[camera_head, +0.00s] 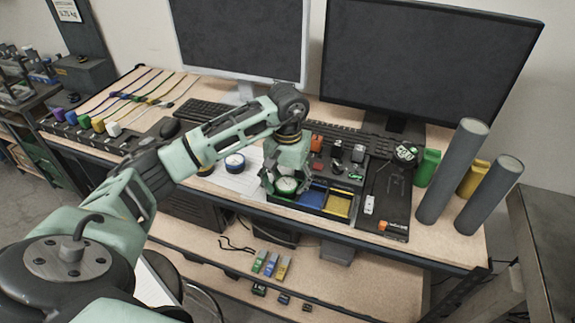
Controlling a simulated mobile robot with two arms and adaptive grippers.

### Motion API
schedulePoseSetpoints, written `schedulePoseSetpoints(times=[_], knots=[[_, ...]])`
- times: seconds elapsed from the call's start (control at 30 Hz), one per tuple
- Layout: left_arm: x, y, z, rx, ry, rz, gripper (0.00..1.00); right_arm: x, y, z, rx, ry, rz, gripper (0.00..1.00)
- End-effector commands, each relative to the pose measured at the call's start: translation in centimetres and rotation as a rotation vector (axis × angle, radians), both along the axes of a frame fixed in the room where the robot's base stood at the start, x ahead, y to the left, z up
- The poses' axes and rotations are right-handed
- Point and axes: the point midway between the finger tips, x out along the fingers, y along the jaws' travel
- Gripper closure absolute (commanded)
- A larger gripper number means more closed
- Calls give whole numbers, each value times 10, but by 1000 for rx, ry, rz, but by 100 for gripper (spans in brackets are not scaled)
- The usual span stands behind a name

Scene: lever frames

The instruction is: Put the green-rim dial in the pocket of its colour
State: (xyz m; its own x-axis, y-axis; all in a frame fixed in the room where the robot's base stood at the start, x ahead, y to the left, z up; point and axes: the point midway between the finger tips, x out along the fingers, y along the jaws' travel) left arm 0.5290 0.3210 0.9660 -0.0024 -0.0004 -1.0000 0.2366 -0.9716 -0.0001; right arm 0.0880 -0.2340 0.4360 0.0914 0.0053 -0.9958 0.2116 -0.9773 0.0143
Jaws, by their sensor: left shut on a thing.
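My left gripper (284,182) reaches down over the left end of a black tray (311,210) and is shut on the green-rim dial (286,187). The dial has a white face turned up and sits at or just above the tray's left pocket; I cannot tell whether it touches the bottom. The gripper and dial hide most of that pocket. The blue pocket (312,197) and the yellow pocket (338,205) to its right look empty. A blue-rim dial (235,162) lies on white paper left of the gripper. My right gripper is not in view.
Two monitors (240,40) (425,60) and a keyboard stand behind the tray. Two tall grey cylinders (453,172) (488,197) stand at the right, by green and yellow containers. A black board (386,200) lies right of the tray. Coloured blocks with cables lie at the left.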

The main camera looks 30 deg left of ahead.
Motion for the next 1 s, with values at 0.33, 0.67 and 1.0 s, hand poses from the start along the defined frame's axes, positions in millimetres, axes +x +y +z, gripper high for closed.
schedulePoseSetpoints(times=[0.33, 0.67, 1.0], knots=[[1, 0, 62, 1, -5, 0, 41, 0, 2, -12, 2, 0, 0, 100], [1, 1, 120, 2, -4, 2, 41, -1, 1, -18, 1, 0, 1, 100], [1, 1, 130, 1, -1, 1, 41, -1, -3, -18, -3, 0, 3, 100]])
